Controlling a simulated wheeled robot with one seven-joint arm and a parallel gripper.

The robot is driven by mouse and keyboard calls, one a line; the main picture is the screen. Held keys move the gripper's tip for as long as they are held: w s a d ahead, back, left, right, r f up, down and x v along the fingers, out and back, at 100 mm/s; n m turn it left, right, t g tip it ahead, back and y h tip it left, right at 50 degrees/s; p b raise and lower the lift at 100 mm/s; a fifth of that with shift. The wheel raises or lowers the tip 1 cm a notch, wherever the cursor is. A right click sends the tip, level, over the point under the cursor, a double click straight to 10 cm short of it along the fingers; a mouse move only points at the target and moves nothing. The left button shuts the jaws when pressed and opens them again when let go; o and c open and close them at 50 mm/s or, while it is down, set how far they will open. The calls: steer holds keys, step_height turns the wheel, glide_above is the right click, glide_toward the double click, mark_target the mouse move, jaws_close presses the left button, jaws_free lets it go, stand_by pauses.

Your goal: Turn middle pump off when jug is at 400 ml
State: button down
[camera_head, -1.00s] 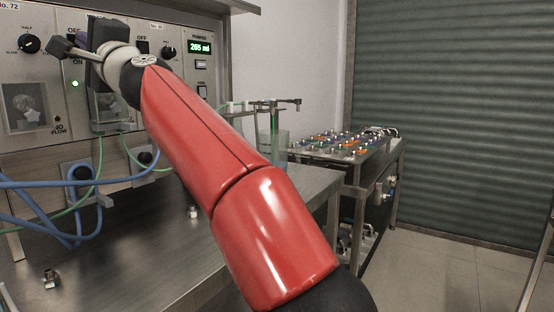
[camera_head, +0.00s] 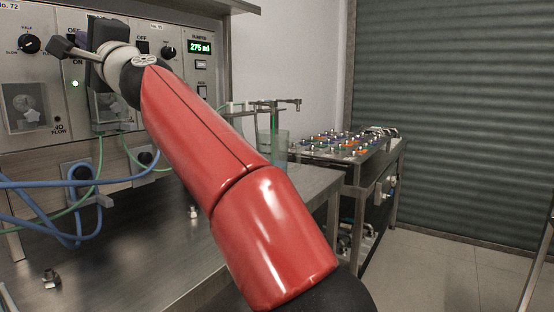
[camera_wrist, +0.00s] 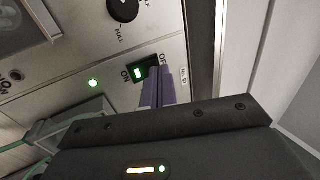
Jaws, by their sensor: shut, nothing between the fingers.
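In the wrist view, a black rocker switch (camera_wrist: 140,72) with a lit green mark sits between the ON and OFF labels on the pump panel. My gripper (camera_wrist: 160,84) is shut and empty, its purple fingertips beside the OFF end of this switch; I cannot tell whether they touch it. In the head view, my arm hides most of this panel. The clear jug (camera_head: 281,143) stands at the right end of the bench, partly hidden by my arm. Its liquid level is too small to read.
A green lamp (camera_wrist: 93,83) is lit on the panel. A round knob (camera_wrist: 123,9) is near the switch. Blue and green tubes (camera_head: 60,185) loop in front of the panel. A side table with colourful fittings (camera_head: 345,143) stands at the right. The floor there is clear.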

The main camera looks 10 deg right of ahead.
steer(key=shift+w, duration=0.1)
steer(key=shift+w+a, duration=0.3)
steer(key=shift+s+d, duration=0.1)
steer(key=shift+s+d+b, duration=0.2)
steer(key=shift+s+b, duration=0.1)
steer(key=shift+b, duration=0.05)
steer(key=s+d+b, duration=0.3)
steer(key=s+d, duration=0.1)
steer(key=shift+d, duration=0.3)
stand_by(0.5)
steer(key=shift+f, duration=0.1)
